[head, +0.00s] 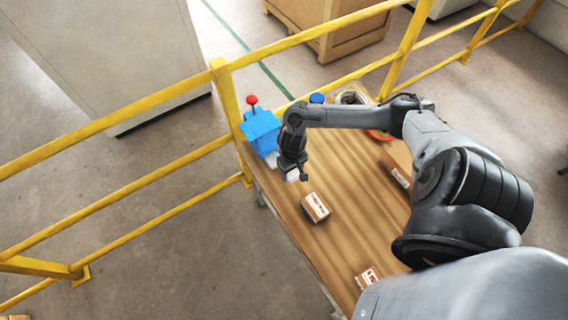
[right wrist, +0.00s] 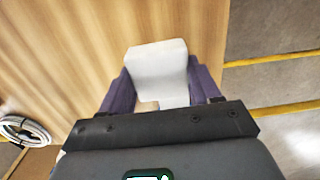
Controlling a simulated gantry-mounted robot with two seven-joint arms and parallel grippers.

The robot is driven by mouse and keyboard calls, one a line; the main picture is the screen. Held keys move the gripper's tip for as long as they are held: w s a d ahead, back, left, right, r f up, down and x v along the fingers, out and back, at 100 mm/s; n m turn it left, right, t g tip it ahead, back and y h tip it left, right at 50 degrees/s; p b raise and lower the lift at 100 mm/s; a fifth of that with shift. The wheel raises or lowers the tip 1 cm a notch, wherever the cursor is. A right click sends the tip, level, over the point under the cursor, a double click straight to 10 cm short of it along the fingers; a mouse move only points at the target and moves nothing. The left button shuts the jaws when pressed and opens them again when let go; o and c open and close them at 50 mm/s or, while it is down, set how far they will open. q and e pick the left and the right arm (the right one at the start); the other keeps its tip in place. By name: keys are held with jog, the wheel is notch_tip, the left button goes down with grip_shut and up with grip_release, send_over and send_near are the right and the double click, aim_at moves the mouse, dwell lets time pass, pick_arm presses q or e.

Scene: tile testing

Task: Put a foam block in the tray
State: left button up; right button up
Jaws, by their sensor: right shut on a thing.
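My right gripper (head: 297,175) points down over the far left part of the wooden table. In the right wrist view, its two purple fingers (right wrist: 161,88) are shut on a white foam block (right wrist: 158,62). In the head view, only a small white patch shows at the fingertips, and the arm hides most of the block. I cannot tell its height above the table. No tray can be clearly made out; a blue object (head: 261,128) stands just beyond the gripper at the table's far left corner. My left gripper is not in view.
A small carton (head: 316,207) lies on the wooden table (head: 335,240) near the gripper. Another carton (head: 367,278) lies at the near end, and a larger one (head: 397,166) at the right. A red knob (head: 252,100) rises behind the blue object. Yellow railing (head: 228,95) borders the table.

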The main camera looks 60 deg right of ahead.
jog(key=s+a+r+p, duration=0.2)
jog(key=s+r, duration=0.2)
jog(key=s, duration=0.1)
jog(key=w+a+r+n, duration=0.1)
jog(key=w+a+r, duration=0.35)
jog(key=w, duration=0.45)
jog(key=w+a+r, duration=0.4)
jog(key=w+r, duration=0.1)
jog(key=w, duration=0.3)
jog(key=w+a+r+n, duration=0.5)
jog(key=w+a+r, duration=0.7)
jog(key=a, duration=0.3)
jog(key=s+d+f, duration=0.3)
jog(key=d+f, duration=0.1)
jog(key=s+r+p, duration=0.4)
jog(key=r+p, duration=0.6)
jog(key=p, duration=0.1)
jog(key=s+r+p, duration=0.5)
jog(key=r+p, duration=0.5)
jog(key=p, duration=0.2)
jog(key=shift+a+r, duration=0.25)
jog(key=shift+r, duration=0.1)
